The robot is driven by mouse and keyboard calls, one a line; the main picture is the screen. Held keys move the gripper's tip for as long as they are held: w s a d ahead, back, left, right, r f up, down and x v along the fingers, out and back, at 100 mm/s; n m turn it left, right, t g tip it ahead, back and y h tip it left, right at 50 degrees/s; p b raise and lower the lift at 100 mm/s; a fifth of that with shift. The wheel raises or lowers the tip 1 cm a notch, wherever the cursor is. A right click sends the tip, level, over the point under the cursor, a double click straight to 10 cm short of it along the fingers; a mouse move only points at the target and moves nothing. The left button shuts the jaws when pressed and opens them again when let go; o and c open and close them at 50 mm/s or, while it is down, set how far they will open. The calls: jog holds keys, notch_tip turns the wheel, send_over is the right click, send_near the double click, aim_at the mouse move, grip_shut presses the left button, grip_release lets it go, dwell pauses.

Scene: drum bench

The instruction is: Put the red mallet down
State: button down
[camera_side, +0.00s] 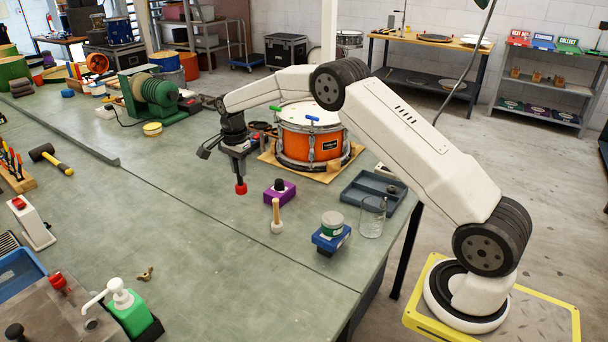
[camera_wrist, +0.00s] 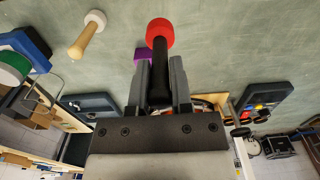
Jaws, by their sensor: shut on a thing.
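The red mallet has a round red head (camera_side: 240,188) and a dark handle. My gripper (camera_side: 238,158) is shut on the handle and holds it upright with the head down, seemingly a little above the green bench top (camera_side: 200,230). In the wrist view the red head (camera_wrist: 160,32) shows beyond the fingertips, and the black handle (camera_wrist: 160,72) lies between the two fingers. The handle's upper end is hidden in the gripper. The bench under the head looks bare.
Right of the mallet stand a purple block (camera_side: 272,196) with a black knob, a wooden mallet (camera_side: 276,208) with a pale head, and a blue block with a green-labelled jar (camera_side: 332,222). An orange drum (camera_side: 300,146) stands behind.

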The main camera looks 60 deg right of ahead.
jog(key=w+f, duration=0.4)
jog(key=shift+d+f, duration=0.35)
jog(key=shift+f, duration=0.05)
jog(key=shift+w+f, duration=0.1)
jog(key=shift+f, duration=0.1)
jog(key=shift+w+f, duration=0.15)
jog(key=shift+f, duration=1.55)
jog(key=shift+f, duration=0.1)
jog(key=c, duration=0.5)
grip_release()
jog(key=shift+c, duration=0.2)
